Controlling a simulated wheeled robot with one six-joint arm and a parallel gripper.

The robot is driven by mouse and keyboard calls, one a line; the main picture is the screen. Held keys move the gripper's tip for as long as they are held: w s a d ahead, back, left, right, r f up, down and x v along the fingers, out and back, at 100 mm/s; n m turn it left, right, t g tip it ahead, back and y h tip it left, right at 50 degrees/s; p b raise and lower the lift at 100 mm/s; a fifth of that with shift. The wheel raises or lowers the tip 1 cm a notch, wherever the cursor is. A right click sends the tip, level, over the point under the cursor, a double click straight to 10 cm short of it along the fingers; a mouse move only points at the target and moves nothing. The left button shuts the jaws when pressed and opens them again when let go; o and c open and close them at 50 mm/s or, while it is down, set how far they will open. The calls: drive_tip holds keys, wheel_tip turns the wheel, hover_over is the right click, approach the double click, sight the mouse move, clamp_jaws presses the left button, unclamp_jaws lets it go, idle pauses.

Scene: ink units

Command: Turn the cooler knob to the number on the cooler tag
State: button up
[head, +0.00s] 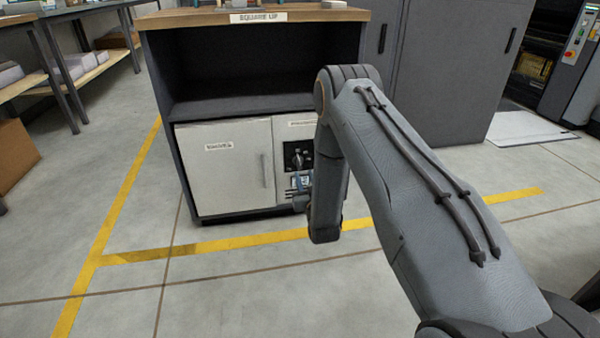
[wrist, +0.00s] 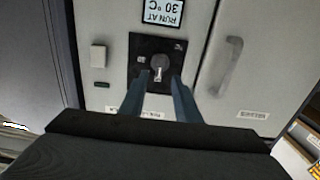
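The cooler knob (wrist: 159,68) sits on a black square dial plate (wrist: 144,50) on a pale cabinet front. A pale part shows on the knob; the dial marks are too small to read. The cooler tag (wrist: 162,12) appears upside down in the wrist view and reads "RUN AT 30 °C". My gripper (wrist: 158,84) is open, its two blue-grey fingers apart, with the knob in the gap between their tips. I cannot tell whether they touch it. In the head view the dial plate (head: 298,154) shows left of my arm, which hides part of the cabinet.
A white door (wrist: 240,70) with a bar handle (wrist: 228,66) is beside the dial. A pale switch-like block (wrist: 98,56) is on its other side. An open dark shelf (head: 250,75) lies above the doors. Yellow-lined floor (head: 200,285) in front is clear.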

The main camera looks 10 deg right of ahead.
sight(300, 165)
drive_tip(key=w+b, duration=0.3)
drive_tip(key=w, duration=0.4)
drive_tip(key=shift+w, duration=0.25)
clamp_jaws()
